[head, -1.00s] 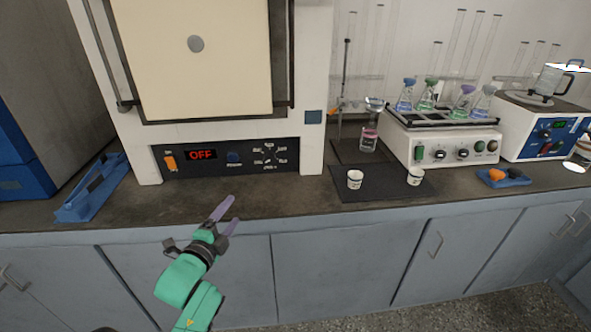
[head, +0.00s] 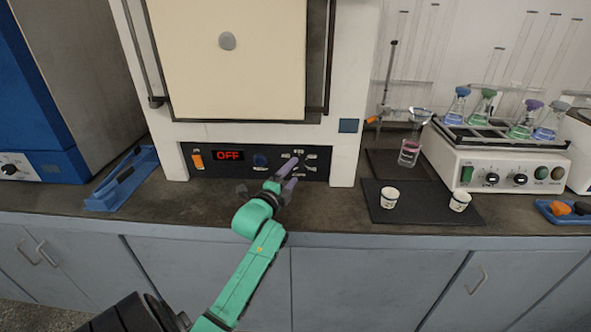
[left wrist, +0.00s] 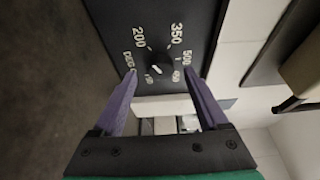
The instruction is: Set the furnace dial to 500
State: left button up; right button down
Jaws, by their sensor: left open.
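The furnace (head: 358,90) stands at the back with its cream door shut. Its black control panel (head: 225,172) has a red display (head: 228,155) reading OFF and an orange switch (head: 197,160). My left gripper (head: 290,170) is open at the panel's right part, its purple fingers partly covering the dial in the head view. In the left wrist view the small black dial (left wrist: 160,65) lies between and just beyond the open fingertips (left wrist: 160,74), with no clear contact. Labels 200, 350 and 500 show around it; its exact setting is hard to read. My right gripper is out of view.
A blue rack (head: 122,182) lies left of the furnace. Two white cups (head: 389,197) stand on a dark mat (head: 420,214) to the right, beside a shaker (head: 490,165) holding flasks. The counter before the panel is otherwise clear.

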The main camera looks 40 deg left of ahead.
aim_at(299, 165)
pick_arm(q)
jog(key=shift+x, duration=1.2)
grip_shut()
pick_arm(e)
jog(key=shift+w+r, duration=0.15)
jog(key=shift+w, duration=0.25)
pick_arm(q)
jog(key=shift+r, duration=0.1)
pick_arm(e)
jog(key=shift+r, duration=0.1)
